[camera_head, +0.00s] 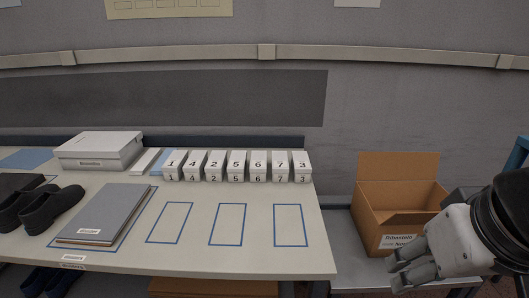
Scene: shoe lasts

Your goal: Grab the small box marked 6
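The small white box marked 6 (258,166) stands upright in a row at the back of the table. It is between the box marked 5 (237,166) on its left and the box marked 7 (280,166) on its right. My gripper (398,275) is at the lower right, off the table's right end and in front of the open cardboard box. It is far from the box marked 6. Its grey fingers look spread apart, with nothing seen between them.
Boxes marked 1 (172,166), 4, 2 and 3 (301,166) share the row. The white table (262,258) has empty blue outlines in front of it. A grey folder (105,213), black shoes (50,205) and a white carton (98,148) lie left. An open cardboard box (385,205) stands right.

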